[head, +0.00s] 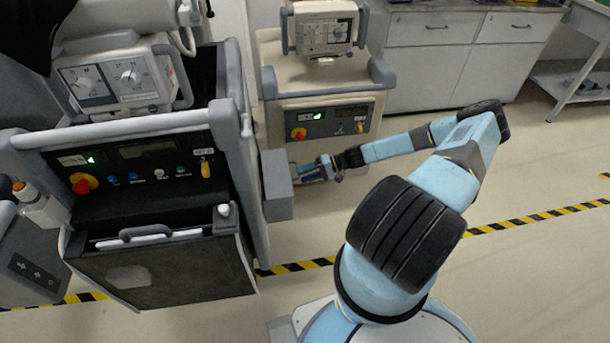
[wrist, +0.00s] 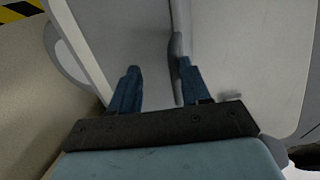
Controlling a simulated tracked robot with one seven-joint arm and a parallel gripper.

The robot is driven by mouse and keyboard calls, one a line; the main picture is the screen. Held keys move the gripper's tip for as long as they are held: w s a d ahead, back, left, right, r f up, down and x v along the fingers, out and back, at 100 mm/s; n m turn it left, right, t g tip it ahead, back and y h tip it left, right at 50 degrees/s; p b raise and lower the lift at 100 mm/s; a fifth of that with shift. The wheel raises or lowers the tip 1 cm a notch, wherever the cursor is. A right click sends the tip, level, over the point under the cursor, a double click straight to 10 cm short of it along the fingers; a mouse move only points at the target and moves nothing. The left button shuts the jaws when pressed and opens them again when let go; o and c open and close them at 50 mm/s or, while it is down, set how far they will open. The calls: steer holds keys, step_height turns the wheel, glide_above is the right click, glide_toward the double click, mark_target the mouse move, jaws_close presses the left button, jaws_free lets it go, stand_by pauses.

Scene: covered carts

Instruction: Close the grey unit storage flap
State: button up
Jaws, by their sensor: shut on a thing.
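My gripper (head: 322,167) is low in front of the rear cart (head: 330,89), beside a pale grey panel (head: 278,186). A darker raised edge (wrist: 177,50) runs along the right finger. I take this part for the storage flap, but its full outline and hinge are hidden.
The near cart (head: 130,130) stands close at the left, with knobs, a red button and a white bottle (head: 42,208) at its side. Grey cabinets (head: 460,55) line the back wall. Open floor (head: 540,170) lies to the right, crossed by striped tape.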

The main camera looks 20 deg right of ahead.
steer(key=shift+d+f, duration=0.2)
steer(key=shift+f, duration=0.05)
steer(key=v, duration=1.3)
steer(key=shift+d+r, duration=0.15)
steer(key=shift+r, duration=0.15)
steer(key=shift+r, duration=0.1)
